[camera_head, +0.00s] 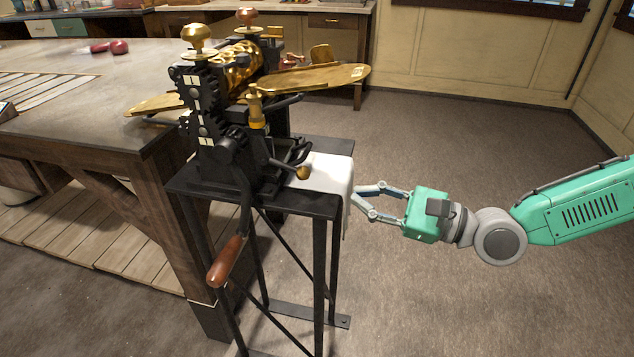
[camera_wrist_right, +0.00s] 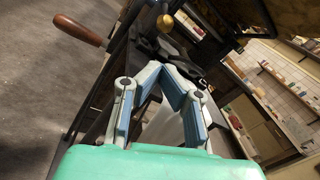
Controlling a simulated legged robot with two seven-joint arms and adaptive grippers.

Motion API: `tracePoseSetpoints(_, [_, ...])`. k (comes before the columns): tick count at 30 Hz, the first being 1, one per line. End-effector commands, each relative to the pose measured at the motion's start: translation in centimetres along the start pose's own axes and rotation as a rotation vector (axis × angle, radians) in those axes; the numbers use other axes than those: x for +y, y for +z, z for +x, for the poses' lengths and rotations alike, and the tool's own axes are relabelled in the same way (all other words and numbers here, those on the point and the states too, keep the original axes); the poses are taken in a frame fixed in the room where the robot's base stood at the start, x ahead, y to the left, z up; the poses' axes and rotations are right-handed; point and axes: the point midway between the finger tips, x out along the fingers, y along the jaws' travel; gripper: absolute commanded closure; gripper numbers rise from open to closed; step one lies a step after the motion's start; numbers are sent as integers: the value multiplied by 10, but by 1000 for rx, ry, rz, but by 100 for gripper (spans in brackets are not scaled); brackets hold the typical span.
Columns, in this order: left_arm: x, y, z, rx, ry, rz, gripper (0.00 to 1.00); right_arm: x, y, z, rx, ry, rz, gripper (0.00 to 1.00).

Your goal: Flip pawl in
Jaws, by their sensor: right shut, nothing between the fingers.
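The drop roller (camera_head: 205,120) is a black geared machine with brass-coloured rollers, standing on a black metal stand. A short lever with a brass ball knob (camera_head: 302,173) sticks out low on its right side; it looks like the pawl, though its seating against the gears is hidden. The brass knob (camera_wrist_right: 165,22) also shows near the top of the wrist view, beyond the fingertips. My right gripper (camera_head: 357,192) is shut and empty, to the right of the knob and slightly lower in the picture, apart from it. Its fingertips (camera_wrist_right: 167,66) meet in the wrist view. My left gripper is out of view.
A white cloth (camera_head: 330,172) drapes over the stand's right edge beside my right gripper. A crank with a wooden handle (camera_head: 226,262) hangs at the front. Brass trays (camera_head: 315,78) jut from the machine. A wooden table (camera_head: 90,120) stands left; the floor at right is clear.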

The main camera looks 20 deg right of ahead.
Motion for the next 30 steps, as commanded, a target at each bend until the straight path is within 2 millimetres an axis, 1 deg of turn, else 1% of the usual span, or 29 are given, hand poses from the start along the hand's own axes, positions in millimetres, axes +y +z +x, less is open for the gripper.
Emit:
tracePoseSetpoints(5, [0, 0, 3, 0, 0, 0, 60, 1, -2, 16, -1, 5, -1, 100])
tracePoseSetpoints(12, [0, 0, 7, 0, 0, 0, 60, 1, -2, 59, -2, 4, -1, 100])
tracePoseSetpoints(15, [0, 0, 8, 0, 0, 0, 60, 2, -1, 75, -1, 4, -1, 100])
tracePoseSetpoints(18, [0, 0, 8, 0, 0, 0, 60, 1, -1, 87, 0, 2, -1, 100])
tracePoseSetpoints(22, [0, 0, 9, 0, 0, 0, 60, 0, 0, 96, -1, 1, -1, 100])
tracePoseSetpoints(30, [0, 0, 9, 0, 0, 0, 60, -1, -1, 97, -1, -1, 1, 100])
